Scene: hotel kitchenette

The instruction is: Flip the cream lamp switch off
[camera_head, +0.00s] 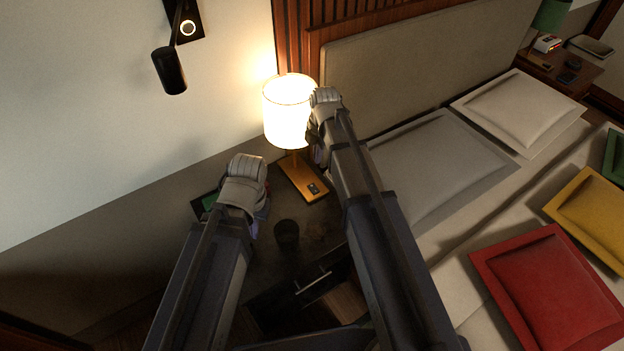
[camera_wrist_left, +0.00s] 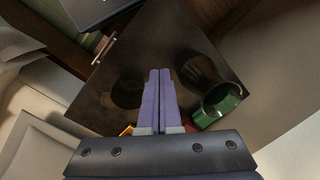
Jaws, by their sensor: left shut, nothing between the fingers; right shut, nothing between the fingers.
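The lit lamp (camera_head: 290,108) stands on the nightstand, its cream shade glowing. Its orange-brown wooden base (camera_head: 300,180) carries a small dark switch (camera_head: 313,188) near the front end; its position is too small to tell. My right gripper (camera_head: 319,154) is shut and empty beside the lamp, above and behind the switch in the picture, its fingers mostly hidden by its wrist. My left gripper (camera_head: 263,203) is left of the lamp base, above the nightstand. Its purple fingers (camera_wrist_left: 159,88) are shut together with nothing between them in the left wrist view.
A dark cup (camera_head: 287,235) stands on the nightstand (camera_head: 318,222) in front of the lamp. A green item (camera_head: 208,202) lies left of my left gripper; it also shows in the left wrist view (camera_wrist_left: 222,108). A black wall lamp (camera_head: 169,71) hangs upper left. The bed is right.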

